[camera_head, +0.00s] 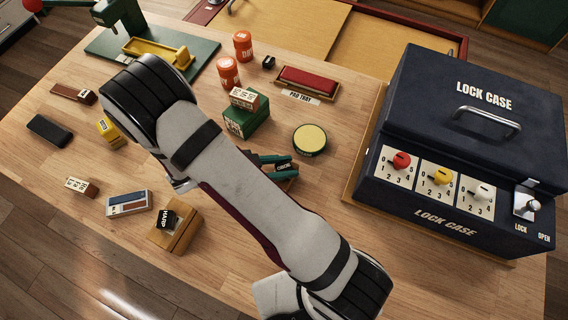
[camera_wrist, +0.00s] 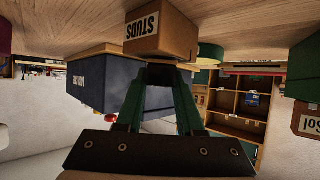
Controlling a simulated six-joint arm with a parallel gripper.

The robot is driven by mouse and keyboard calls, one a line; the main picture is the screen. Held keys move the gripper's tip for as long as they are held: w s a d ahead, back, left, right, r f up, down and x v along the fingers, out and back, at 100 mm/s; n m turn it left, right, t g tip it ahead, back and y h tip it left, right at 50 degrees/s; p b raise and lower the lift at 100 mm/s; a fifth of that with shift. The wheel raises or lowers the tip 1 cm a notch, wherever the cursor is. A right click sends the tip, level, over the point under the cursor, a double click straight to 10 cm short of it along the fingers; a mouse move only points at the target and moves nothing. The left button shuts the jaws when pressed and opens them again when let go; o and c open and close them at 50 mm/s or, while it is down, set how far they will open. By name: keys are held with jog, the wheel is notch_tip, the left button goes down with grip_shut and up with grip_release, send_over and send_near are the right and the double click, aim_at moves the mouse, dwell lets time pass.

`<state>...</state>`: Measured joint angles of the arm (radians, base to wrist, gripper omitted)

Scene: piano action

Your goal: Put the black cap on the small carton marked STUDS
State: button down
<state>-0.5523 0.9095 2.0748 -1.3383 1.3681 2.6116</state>
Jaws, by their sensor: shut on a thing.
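The small tan carton marked STUDS (camera_wrist: 160,35) stands close in front of my gripper in the wrist view, where the table is at the top and the lettering is upside down. My gripper (camera_wrist: 163,78) has green fingers shut on a dark piece, which looks like the black cap (camera_wrist: 168,73). The dark piece is at the carton's upper end; I cannot tell whether it touches or is seated. In the head view my green fingers (camera_head: 279,166) show just past my arm, and the arm hides much of the area around the carton.
A round green tin (camera_head: 310,139) stands near the fingers. A green box (camera_head: 246,121) with a carton (camera_head: 244,98) on it is behind my arm. The blue lock case (camera_head: 465,120) fills the right.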

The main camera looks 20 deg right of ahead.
jog(key=shift+f, duration=0.1)
jog(key=c, duration=0.5)
grip_release()
jog(key=shift+c, duration=0.2)
